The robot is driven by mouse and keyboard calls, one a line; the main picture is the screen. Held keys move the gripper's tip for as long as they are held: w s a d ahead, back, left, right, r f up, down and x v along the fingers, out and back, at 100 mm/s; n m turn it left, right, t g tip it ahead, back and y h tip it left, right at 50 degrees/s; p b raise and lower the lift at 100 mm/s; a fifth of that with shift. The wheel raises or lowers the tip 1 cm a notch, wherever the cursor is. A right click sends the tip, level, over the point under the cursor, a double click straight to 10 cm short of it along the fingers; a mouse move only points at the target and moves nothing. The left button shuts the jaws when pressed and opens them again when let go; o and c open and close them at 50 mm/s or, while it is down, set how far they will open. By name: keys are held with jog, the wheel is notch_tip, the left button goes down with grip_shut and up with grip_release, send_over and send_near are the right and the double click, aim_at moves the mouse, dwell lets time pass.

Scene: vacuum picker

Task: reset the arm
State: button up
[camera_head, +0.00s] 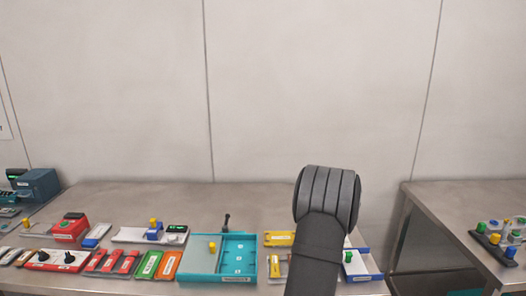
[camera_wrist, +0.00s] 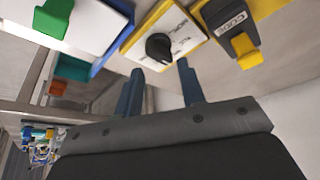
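My arm (camera_head: 320,240) rises from the bottom edge in the head view, a dark link with a ribbed, rounded joint at its top. My gripper (camera_wrist: 160,67) shows in the wrist view as two blue fingers set apart, with nothing held between them. It is open. The fingertips point toward a yellow-edged white panel with a black knob (camera_wrist: 159,47); I cannot tell how far away it is. The gripper is not visible in the head view.
A metal bench (camera_head: 130,202) carries a teal tray (camera_head: 238,258), a red box (camera_head: 70,230), and a blue-edged white tray (camera_head: 365,268) partly behind my arm. A second bench (camera_head: 450,203) at the right holds a dark block with coloured caps (camera_head: 497,245). The bench's back strip is mostly clear.

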jog(key=v, duration=1.2)
jog(key=shift+r, duration=0.35)
jog(key=shift+a, duration=0.1)
